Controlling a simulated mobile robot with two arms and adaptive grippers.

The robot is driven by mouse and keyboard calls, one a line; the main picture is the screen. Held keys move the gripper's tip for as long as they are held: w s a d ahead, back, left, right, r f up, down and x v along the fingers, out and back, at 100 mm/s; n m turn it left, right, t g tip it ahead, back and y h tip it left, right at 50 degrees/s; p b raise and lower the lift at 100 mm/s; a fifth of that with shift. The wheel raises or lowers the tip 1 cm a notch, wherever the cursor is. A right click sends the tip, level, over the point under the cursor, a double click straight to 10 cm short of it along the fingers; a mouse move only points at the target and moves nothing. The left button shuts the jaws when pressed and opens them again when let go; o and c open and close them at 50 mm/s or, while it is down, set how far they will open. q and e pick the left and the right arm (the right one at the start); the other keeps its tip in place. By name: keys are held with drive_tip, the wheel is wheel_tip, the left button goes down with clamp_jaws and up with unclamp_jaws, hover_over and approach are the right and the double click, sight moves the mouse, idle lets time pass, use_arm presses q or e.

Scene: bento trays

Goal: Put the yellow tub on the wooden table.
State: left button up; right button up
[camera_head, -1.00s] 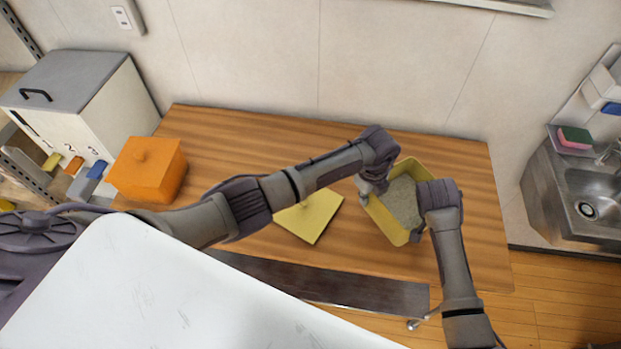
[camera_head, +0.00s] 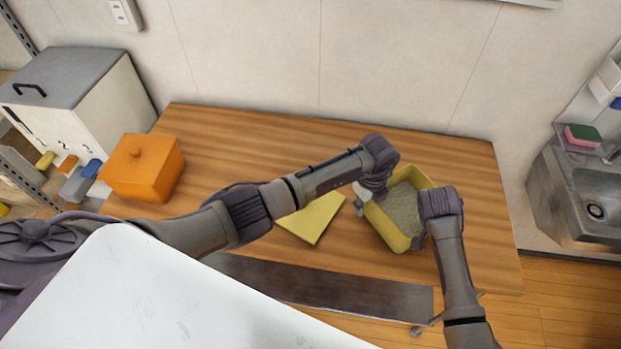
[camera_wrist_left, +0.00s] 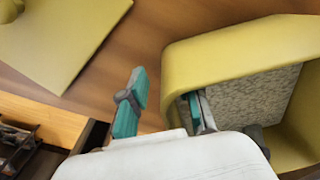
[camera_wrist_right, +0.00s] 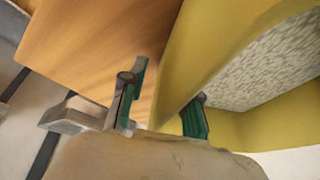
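The yellow tub (camera_head: 392,229), with a grey speckled filling, appears to rest upright on the right part of the wooden table (camera_head: 470,190). My left gripper (camera_head: 366,199) is at its left wall. In the left wrist view the tub (camera_wrist_left: 180,62) has one finger inside and one outside its wall, with a gap at the outer finger, so the gripper (camera_wrist_left: 164,108) is open. My right gripper (camera_head: 419,236) is at the tub's right side. In the right wrist view its fingers (camera_wrist_right: 162,104) straddle the tub wall (camera_wrist_right: 185,70), open, with the outer finger apart from it.
A flat yellow lid (camera_head: 312,218) lies left of the tub. An orange lidded box (camera_head: 142,174) stands at the table's left end. A white-grey cabinet (camera_head: 75,85) is beyond it. A sink (camera_head: 590,195) is to the right. The table's back middle is clear.

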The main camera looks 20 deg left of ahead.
use_arm(q)
drive_tip(key=shift+d+r, duration=0.1)
use_arm(e)
drive_tip(key=shift+a, duration=0.1)
use_arm(q)
drive_tip(key=shift+w+r, duration=0.15)
drive_tip(key=shift+r, duration=0.15)
use_arm(e)
drive_tip(key=shift+w, duration=0.1)
drive_tip(key=shift+a+r, duration=0.1)
drive_tip(key=shift+r, duration=0.15)
use_arm(q)
wheel_tip(320, 180, up, 11)
drive_tip(key=shift+s, duration=0.3)
use_arm(e)
drive_tip(key=v, duration=1.1)
drive_tip(key=shift+r, duration=0.2)
